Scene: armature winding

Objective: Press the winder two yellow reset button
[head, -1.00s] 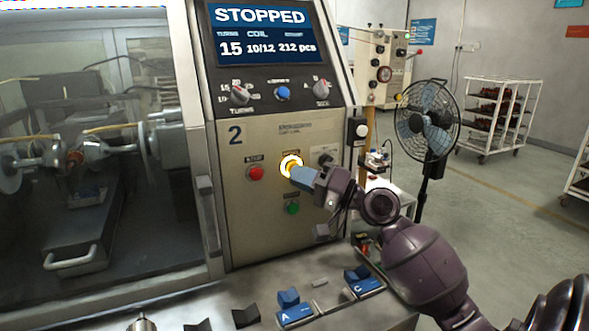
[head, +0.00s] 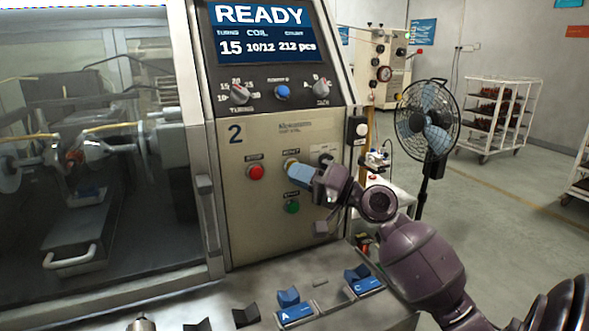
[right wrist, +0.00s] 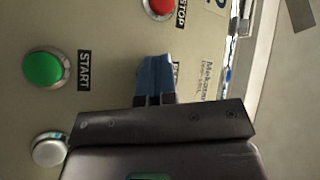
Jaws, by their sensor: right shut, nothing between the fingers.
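The winder two panel (head: 240,225), marked 2, faces me. Its screen (head: 261,30) reads READY. The yellow reset button (head: 289,162) shows only as a sliver of its rim in the head view; the rest is hidden behind my blue fingertips. My right gripper (head: 296,172) is shut and empty, its fingertips at the button; I cannot tell whether they still touch it. In the right wrist view the fingertips (right wrist: 155,76) point at the panel and the button is hidden. My left gripper is not in view.
The red stop button (head: 256,172) is left of the fingertips, and the green start button (head: 292,206) is just below. A fan (head: 428,122) stands to the right.

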